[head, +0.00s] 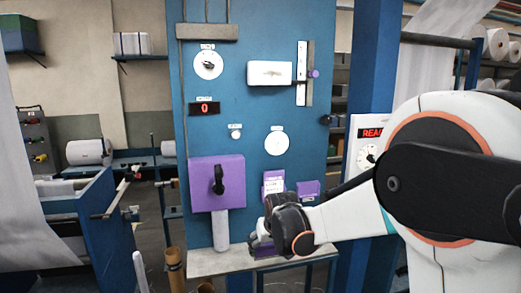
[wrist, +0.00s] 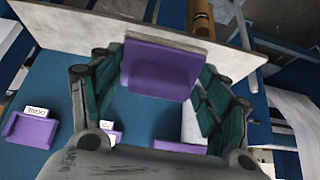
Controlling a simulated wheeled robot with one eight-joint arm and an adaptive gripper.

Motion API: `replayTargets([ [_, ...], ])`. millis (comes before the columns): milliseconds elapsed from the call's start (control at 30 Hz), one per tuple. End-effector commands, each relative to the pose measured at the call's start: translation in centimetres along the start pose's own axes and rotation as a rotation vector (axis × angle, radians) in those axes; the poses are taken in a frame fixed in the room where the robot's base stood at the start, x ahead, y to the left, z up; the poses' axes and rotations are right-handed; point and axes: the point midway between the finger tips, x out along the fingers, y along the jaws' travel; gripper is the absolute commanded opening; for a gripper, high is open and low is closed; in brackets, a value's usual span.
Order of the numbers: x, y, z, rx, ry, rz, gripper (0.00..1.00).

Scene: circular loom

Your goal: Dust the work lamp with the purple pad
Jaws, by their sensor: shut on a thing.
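A purple pad (wrist: 160,70) sits between the green-lined fingers of my gripper (wrist: 160,85) in the wrist view. In the head view my gripper (head: 268,233) is low in front of the blue panel, just over the pale ledge, and purple of the pad (head: 263,248) shows beneath it. The gripper is shut on the pad. A white box-like fixture (head: 269,73) with a grey smudge on its front is high on the panel; it looks like the work lamp, but no label confirms this. My gripper is well below it and apart from it.
The blue panel (head: 245,130) carries dials, a red display (head: 205,109), a slider (head: 302,75) and a purple box (head: 217,183) with a black handle. Purple holders (head: 273,185) (head: 308,190) are just above my gripper. The pale ledge (head: 213,262) runs below.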

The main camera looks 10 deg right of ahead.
Motion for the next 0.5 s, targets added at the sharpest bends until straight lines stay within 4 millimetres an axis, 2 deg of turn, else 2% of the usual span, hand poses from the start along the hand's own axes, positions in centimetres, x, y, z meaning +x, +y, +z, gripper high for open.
replayTargets([
  [33,-2.5,0.0,-2.5,0.0,0.06,0.0,0.51],
  [100,-4.7,0.0,-5.4,0.0,0.155,0.0,0.51],
  [267,-10.2,0.0,-12.0,0.0,0.384,0.001,0.51],
  [500,-19.6,0.0,-20.9,0.0,0.705,0.0,0.51],
])
